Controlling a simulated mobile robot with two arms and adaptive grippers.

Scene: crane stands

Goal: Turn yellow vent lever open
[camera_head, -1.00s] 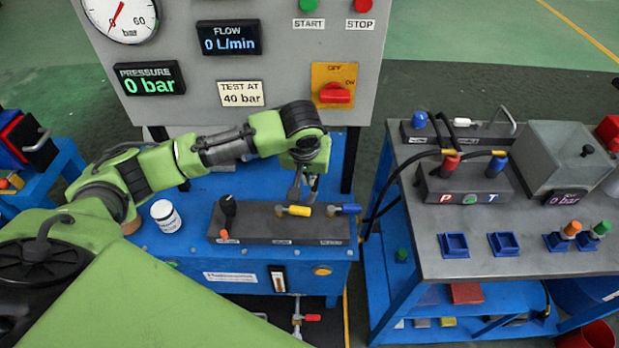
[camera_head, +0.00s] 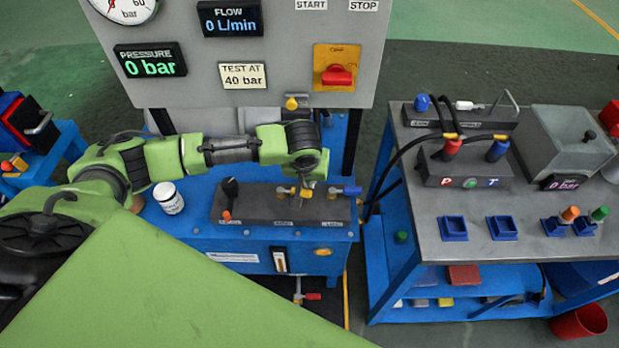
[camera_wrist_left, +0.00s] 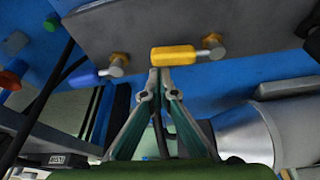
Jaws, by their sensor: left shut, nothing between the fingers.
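The yellow vent lever (camera_head: 306,194) sits on the dark valve block (camera_head: 255,206) on the blue bench, pointing right from its brass-coloured pivot, partly hidden by my gripper. In the left wrist view the yellow lever (camera_wrist_left: 174,56) lies sideways beside its pivot. My left gripper (camera_head: 303,188) is over the lever, shut and empty. In the left wrist view its fingertips (camera_wrist_left: 160,72) meet right at the lever's free end; I cannot tell whether they touch it. My right gripper is not in view.
A blue lever (camera_head: 346,190) is just right of the yellow one. A black-handled lever (camera_head: 230,190) stands at the block's left. A white jar (camera_head: 168,198) is on the bench. The panel with the red switch (camera_head: 337,75) rises behind. A grey table (camera_head: 465,265) stands right.

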